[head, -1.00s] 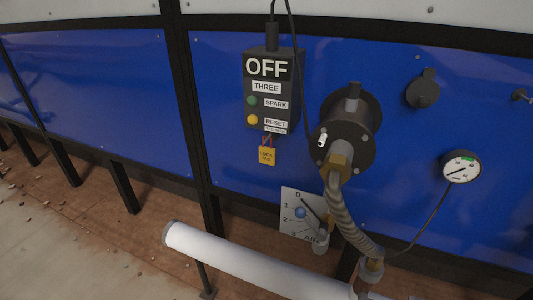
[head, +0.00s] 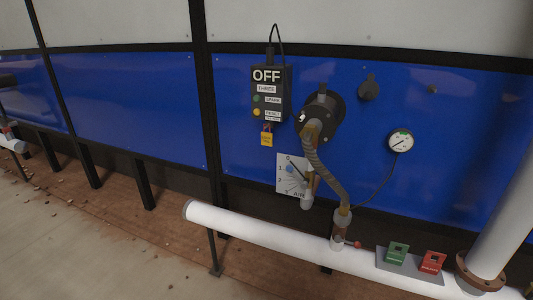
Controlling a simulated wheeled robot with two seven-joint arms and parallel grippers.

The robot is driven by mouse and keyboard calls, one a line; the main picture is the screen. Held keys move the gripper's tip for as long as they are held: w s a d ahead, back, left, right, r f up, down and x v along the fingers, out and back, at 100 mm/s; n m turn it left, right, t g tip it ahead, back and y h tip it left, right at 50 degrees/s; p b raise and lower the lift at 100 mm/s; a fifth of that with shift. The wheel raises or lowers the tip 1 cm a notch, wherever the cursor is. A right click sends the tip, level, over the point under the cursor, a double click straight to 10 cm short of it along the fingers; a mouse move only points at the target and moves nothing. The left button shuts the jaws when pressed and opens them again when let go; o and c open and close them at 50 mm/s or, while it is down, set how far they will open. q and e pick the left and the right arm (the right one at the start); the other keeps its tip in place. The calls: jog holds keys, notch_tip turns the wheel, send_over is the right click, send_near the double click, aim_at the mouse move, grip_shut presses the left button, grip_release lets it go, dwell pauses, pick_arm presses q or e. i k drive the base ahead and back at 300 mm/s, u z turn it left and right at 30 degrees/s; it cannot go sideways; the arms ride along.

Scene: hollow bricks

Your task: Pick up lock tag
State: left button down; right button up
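The yellow lock tag (head: 266,139) hangs by a red shackle under the black control box (head: 270,93) on the blue wall panel. The box is marked OFF and THREE and has a green and a yellow button. The tag hangs free below the box's lower edge. Neither of my grippers shows in the head view.
A black flange with a ribbed hose (head: 325,165) is right of the box. An air dial plate (head: 292,174) is below. A white pipe (head: 265,232) runs along the front, with green (head: 397,252) and red (head: 432,262) devices. A gauge (head: 400,141) is at right.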

aim_at(268, 138)
jog(key=u, duration=1.3)
jog(key=i, duration=0.8)
jog(key=u, duration=0.6)
jog(key=i, duration=0.8)
jog(key=z, duration=0.65)
jog(key=i, duration=0.7)
jog(key=z, duration=0.8)
